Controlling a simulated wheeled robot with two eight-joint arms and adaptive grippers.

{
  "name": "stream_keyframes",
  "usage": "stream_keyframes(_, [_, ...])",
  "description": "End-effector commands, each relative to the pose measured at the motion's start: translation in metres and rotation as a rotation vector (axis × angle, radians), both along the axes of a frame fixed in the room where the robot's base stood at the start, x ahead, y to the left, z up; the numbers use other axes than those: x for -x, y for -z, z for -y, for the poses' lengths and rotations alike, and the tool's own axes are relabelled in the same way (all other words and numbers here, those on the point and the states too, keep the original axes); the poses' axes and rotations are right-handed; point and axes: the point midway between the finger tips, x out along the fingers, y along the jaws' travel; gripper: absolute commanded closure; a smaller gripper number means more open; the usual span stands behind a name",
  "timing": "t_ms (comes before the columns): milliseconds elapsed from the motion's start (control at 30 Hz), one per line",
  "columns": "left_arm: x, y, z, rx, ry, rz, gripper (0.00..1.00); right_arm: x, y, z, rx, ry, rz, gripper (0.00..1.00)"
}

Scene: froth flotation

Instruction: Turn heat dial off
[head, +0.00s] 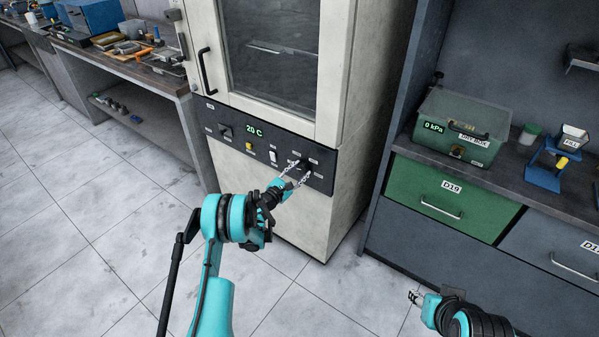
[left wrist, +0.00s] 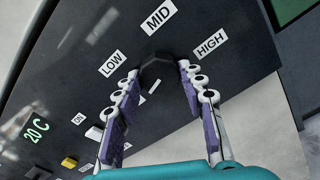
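The heat dial is a dark knob (left wrist: 157,71) on the black control panel of the cabinet. Around it are the labels LOW, MID and HIGH, plus a small one partly hidden below it. I cannot make out its pointer. My left gripper (head: 298,172) is at the panel's right part. In the left wrist view its fingers (left wrist: 158,72) are apart, with the tips on either side of the dial; I cannot tell whether they touch it. My right gripper (head: 413,297) is low at the right, away from the panel; its opening is too small to judge.
The cabinet (head: 344,70) has a glass door above the panel. The panel also holds a 20 C display (head: 254,130), a yellow button (head: 249,147) and a white switch (head: 273,156). A green drawer (head: 450,200) and bench stand right; a cluttered workbench (head: 150,65) stands left.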

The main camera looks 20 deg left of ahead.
Motion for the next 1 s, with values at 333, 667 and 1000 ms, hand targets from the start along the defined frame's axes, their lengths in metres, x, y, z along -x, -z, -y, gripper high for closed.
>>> stream_keyframes(333, [0.000,0.000,0.000,0.000,0.000,0.000,0.39,0.000,0.000,0.000,0.000,0.000,0.000,0.60])
stream_keyframes(667, [0.039,0.000,-0.015,0.000,-0.002,0.000,0.39,0.000,0.000,0.000,0.000,0.000,0.000,0.60])
stream_keyframes(1000, [0.071,0.000,-0.026,0.000,0.000,0.000,0.39,0.000,0.000,0.000,0.000,0.000,0.000,0.60])
